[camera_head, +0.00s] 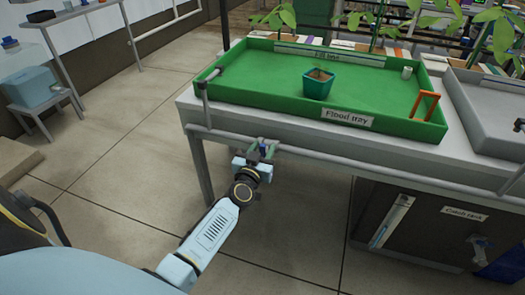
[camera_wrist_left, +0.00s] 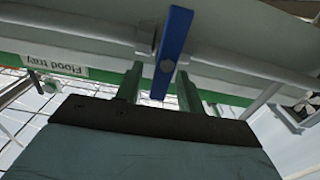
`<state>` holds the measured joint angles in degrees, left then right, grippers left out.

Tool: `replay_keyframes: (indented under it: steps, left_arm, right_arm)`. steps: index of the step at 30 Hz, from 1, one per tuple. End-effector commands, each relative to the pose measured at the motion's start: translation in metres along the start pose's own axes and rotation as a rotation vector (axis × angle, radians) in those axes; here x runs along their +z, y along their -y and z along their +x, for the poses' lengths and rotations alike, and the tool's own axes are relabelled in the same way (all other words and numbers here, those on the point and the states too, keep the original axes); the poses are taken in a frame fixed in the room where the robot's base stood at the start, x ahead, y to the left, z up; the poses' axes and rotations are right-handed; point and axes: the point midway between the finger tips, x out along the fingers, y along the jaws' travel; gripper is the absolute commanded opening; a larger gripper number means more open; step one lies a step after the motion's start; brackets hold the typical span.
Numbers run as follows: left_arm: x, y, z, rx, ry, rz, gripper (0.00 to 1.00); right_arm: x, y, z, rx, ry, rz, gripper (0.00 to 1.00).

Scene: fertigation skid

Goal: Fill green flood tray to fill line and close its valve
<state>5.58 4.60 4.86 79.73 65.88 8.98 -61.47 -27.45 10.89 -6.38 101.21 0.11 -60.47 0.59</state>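The green flood tray (camera_head: 395,125) stands on a bench in the head view, with a "Flood tray" label (camera_head: 347,118) on its front and a fill-line strip (camera_head: 330,54) along its inner back wall. I cannot tell a water level in it. A pipe runs under its front edge and carries a valve with a blue lever (camera_wrist_left: 174,45). My left gripper (camera_head: 264,148) is at this valve below the tray's front left. In the left wrist view its green fingers (camera_wrist_left: 160,88) are apart, with the lever's end between them and gaps beside it. My right gripper is not in view.
A teal pot (camera_head: 318,84), a white cup (camera_head: 406,73) and an orange frame (camera_head: 425,106) are in the tray. A grey tray (camera_head: 490,112) adjoins at right. A labelled tank (camera_head: 440,225) stands below the bench. The floor at left is open.

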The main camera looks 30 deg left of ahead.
Motion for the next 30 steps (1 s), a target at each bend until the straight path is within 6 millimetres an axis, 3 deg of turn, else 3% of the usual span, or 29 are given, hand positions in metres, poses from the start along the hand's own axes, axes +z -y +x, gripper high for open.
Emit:
replay_keyframes:
  steps: [5,15,30]
  left_arm:
    - [-0.0002,0.0002,0.0001,0.000,0.000,0.000,0.38]
    - [-0.0001,0.0002,-0.0002,0.000,0.000,0.000,0.00]
    - [0.0000,0.0042,-0.0004,0.000,0.000,-0.137,0.00]
  right_arm:
    - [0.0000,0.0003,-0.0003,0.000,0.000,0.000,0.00]
    - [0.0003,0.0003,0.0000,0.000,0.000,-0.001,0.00]
    - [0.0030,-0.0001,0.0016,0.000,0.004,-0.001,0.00]
